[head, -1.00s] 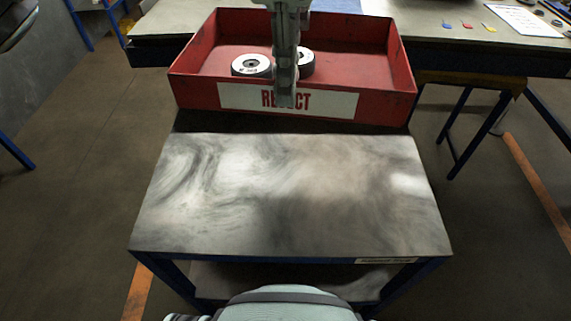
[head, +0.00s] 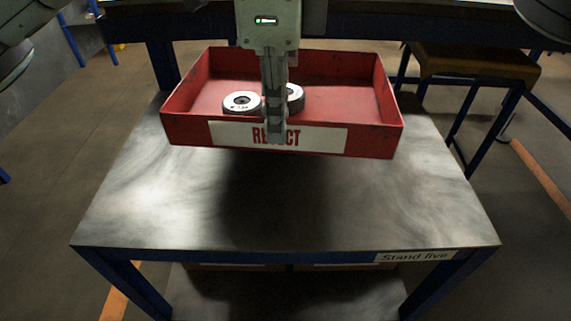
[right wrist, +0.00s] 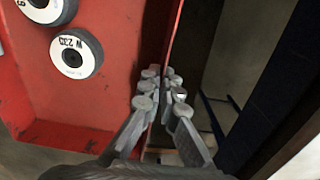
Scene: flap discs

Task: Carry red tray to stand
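The red tray (head: 340,97) hangs level above the back half of a metal-topped stand (head: 420,200), with a dark shadow beneath it. A white REJECT label (head: 325,138) is on its near wall. Two discs, a left one (head: 242,102) and a right one (head: 294,97), lie inside. My left gripper (head: 274,132) is shut on the middle of the near wall, covering part of the label. My right gripper (right wrist: 160,95) is shut on another tray wall in the right wrist view, apparently the far one. It is mostly hidden behind my left gripper in the head view.
The stand's front edge carries a "Stand five" label (head: 415,256). The stand top in front of the tray is bare. A stool (head: 475,75) stands at the back right. A bench edge (head: 370,27) runs behind the stand. Orange floor lines lie on both sides.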

